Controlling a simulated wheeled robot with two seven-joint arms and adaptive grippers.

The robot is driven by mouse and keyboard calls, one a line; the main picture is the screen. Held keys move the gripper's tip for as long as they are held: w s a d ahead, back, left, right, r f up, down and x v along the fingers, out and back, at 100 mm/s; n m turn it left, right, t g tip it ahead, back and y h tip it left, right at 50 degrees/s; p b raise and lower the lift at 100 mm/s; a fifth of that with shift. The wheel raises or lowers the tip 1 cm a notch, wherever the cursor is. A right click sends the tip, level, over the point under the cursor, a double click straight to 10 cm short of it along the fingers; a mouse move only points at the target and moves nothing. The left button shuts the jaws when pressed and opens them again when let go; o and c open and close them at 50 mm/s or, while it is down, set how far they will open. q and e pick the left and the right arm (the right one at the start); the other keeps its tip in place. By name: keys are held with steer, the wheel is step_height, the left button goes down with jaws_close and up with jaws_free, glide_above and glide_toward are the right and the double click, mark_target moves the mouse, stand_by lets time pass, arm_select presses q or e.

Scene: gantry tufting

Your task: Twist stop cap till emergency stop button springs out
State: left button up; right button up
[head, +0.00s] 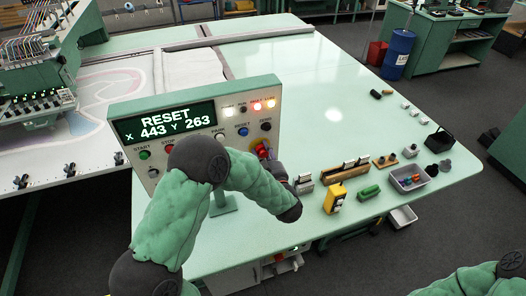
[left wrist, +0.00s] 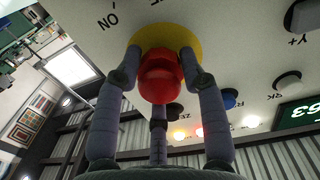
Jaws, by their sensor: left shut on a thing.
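The emergency stop button shows in the left wrist view as a red cap (left wrist: 160,78) on a yellow round base (left wrist: 165,38), set in the pale control panel (left wrist: 235,30). My left gripper (left wrist: 162,62) has its grey fingers around the cap and is shut on it. In the head view, the cap (head: 262,148) is a small red patch at the panel's lower right, mostly hidden by my left gripper (head: 266,158) and arm. The panel screen (head: 167,122) reads RESET, X 443, Y 263. My right gripper is out of view; only part of that arm shows.
Several small tools, a yellow device (head: 335,198), a green block (head: 369,192) and a grey bin (head: 410,178) stand on the table (head: 320,110) to the panel's right. The tufting machine (head: 40,75) is at left. The table behind the panel is largely clear.

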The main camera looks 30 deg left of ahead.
arm_select(q)
steer(key=shift+s+d+f, duration=0.1)
steer(key=shift+s+f, duration=0.1)
steer(key=shift+f, duration=0.35)
steer(key=o, duration=0.9)
steer(key=shift+o, duration=1.2)
steer(key=shift+w, duration=0.1)
steer(key=shift+r, duration=0.3)
steer(key=v, duration=1.2)
